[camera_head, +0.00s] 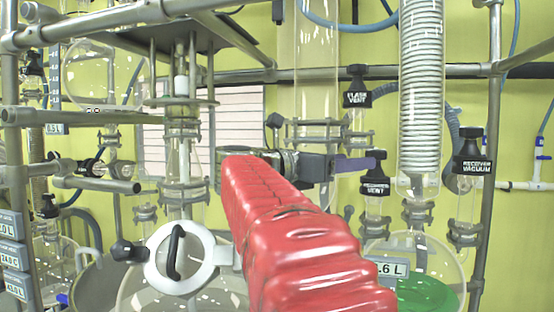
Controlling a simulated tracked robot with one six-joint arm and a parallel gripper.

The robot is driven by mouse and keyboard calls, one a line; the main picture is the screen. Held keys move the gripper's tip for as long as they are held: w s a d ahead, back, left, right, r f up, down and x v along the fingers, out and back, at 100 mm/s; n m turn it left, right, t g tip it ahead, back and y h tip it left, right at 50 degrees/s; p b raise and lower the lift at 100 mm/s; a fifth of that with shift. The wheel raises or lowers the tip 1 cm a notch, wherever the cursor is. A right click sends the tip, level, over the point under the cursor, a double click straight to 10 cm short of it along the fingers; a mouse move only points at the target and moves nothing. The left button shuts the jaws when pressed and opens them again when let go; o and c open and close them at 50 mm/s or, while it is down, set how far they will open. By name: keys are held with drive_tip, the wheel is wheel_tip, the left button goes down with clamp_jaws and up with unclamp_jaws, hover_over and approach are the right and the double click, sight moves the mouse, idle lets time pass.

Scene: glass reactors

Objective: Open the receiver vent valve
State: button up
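The receiver vent valve (375,186) is a black valve with a white "RECEIVER VENT" label, right of centre. It stands upright on a clamped glass neck, and its black top knob (377,155) shows just above the label. My gripper (358,165) reaches in from the left at the end of my red-sleeved arm. The second finger is not clearly seen, so I cannot tell whether the gripper touches or holds the valve.
The flask vent valve (357,93) is above, and the receiver vacuum valve (472,163) is to the right. A coiled glass condenser (421,90) hangs between them. A glass vessel with green liquid (425,292) is below. Metal frame bars (490,215) and glassware crowd the area.

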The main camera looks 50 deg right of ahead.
sight(380, 154)
drive_tip(key=x, duration=0.9)
drive_tip(key=shift+d, duration=0.1)
drive_tip(key=shift+c, duration=0.3)
